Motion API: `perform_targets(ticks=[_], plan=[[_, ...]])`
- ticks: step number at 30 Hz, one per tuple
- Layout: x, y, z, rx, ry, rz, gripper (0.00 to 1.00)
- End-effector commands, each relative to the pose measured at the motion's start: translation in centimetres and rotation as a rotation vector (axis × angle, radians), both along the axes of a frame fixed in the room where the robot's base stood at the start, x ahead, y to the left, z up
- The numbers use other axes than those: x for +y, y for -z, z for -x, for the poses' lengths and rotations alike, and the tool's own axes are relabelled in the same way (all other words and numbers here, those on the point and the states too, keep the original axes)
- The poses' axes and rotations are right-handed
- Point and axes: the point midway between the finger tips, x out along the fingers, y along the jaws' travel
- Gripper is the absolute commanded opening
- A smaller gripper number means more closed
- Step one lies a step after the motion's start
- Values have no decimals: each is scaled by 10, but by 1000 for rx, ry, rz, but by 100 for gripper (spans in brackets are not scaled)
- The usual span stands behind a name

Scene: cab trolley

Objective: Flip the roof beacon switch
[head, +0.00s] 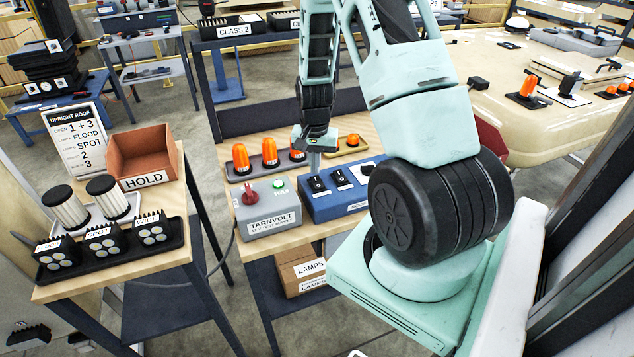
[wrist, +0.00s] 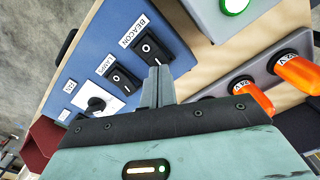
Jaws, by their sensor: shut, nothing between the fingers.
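The beacon switch (wrist: 151,47) is a black rocker with I and O marks under a white BEACON label, on a blue panel (wrist: 90,45). In the head view the beacon switch (head: 318,185) is the leftmost control on the blue box (head: 330,206), beside the grey supply box. My gripper (wrist: 158,78) is shut and empty, its fingertips right at the switch's edge. I cannot tell whether they touch it. In the head view my gripper (head: 314,160) points down just behind the switch. Which side of the rocker is pressed is unclear.
The grey TARNVOLT box (head: 268,208) has a red knob and green light. Orange beacons (head: 270,152) stand behind. A cream cab roof (head: 560,60) with a beacon (head: 528,86) is at right.

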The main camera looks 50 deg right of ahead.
Motion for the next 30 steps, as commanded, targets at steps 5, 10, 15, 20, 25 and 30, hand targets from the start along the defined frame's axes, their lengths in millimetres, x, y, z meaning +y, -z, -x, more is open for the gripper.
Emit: perform_targets(ticks=[5,10,15,20,25,30], plan=[[0,2,0,0,0,0,0],[0,4,0,0,0,0,0],[0,7,0,0,0,0,0],[0,9,0,0,0,0,0],[0,12,0,0,0,0,0],[0,14,0,0,0,0,0]])
